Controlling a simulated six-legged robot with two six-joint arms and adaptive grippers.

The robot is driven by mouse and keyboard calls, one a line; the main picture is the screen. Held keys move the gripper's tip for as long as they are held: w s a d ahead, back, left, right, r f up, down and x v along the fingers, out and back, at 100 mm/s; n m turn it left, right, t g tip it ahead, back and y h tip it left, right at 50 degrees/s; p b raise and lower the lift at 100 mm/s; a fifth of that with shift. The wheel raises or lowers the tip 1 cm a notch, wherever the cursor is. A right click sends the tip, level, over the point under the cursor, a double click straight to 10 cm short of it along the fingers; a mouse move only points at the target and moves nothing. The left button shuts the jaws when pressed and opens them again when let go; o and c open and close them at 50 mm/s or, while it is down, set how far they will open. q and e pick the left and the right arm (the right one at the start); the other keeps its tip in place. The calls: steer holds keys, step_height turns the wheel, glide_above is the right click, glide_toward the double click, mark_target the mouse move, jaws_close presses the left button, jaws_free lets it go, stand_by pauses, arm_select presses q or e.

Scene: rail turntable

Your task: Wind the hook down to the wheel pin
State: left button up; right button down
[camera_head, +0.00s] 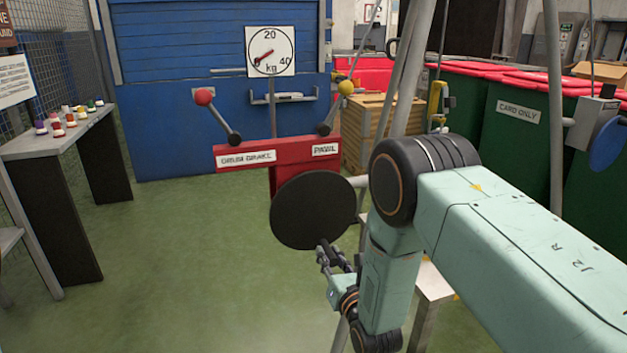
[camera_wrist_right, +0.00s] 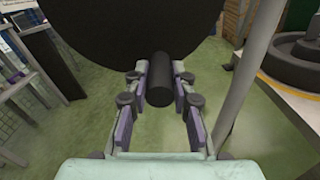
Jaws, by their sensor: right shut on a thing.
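A black round winch disc (camera_head: 312,210) stands below a red bracket (camera_head: 290,152) with the labels "DRUM BRAKE" and "PAWL". It fills the top of the right wrist view (camera_wrist_right: 120,35). My right gripper (camera_head: 334,252) is at the disc's lower edge. In the right wrist view its fingers (camera_wrist_right: 159,80) are shut on a black cylindrical handle (camera_wrist_right: 158,92) that sticks out from the disc. A small yellow block (camera_head: 437,100), perhaps the hook's, hangs behind my right arm. A dark wheel (camera_wrist_right: 298,62) lies at the right of the right wrist view; I cannot make out its pin. My left gripper is out of view.
A red-knobbed lever (camera_head: 217,115) and a yellow-knobbed lever (camera_head: 337,105) rise from the bracket. A kg dial (camera_head: 270,52) is behind. Grey poles (camera_head: 407,65) stand close to my right arm. Green floor is clear at the left, before a side table (camera_head: 50,146).

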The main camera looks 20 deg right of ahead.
steer(key=shift+d+r, duration=0.2)
steer(key=shift+d, duration=0.2)
steer(key=shift+d+r+p, duration=0.25)
steer(key=shift+d+p, duration=0.1)
steer(key=shift+d, duration=0.35)
steer(key=shift+d, duration=0.15)
steer(key=shift+d+r+p, duration=0.45)
steer(key=shift+d+p, duration=0.15)
